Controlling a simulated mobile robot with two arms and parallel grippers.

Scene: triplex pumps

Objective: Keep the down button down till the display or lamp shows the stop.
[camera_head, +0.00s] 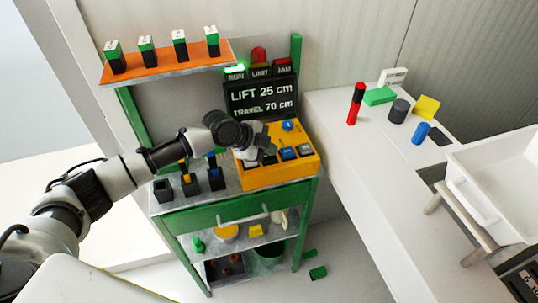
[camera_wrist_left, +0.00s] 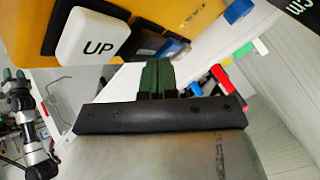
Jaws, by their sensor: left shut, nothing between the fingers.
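The yellow control box (camera_head: 283,177) stands on the green cart's top. My left gripper (camera_head: 268,158) is shut and empty, over the left part of its button face. In the left wrist view its dark green fingers (camera_wrist_left: 158,76) are together, below a white UP button (camera_wrist_left: 93,38) and dark and blue buttons (camera_wrist_left: 165,47). I cannot read which one is the down button, nor tell whether the fingers touch one. The display (camera_head: 262,99) reads LIFT 25 cm, TRAVEL 70 cm. The RUN lamp (camera_head: 235,70) glows green. The LIMIT lamp (camera_head: 259,56) and JAM lamp (camera_head: 282,66) look unlit.
A blue knob (camera_head: 288,126) sits at the box's back. Dark holders (camera_head: 189,184) stand left of the box, under my arm. An orange shelf (camera_head: 168,66) carries several green-topped blocks. A white counter (camera_head: 340,130) with small coloured parts lies to the right.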

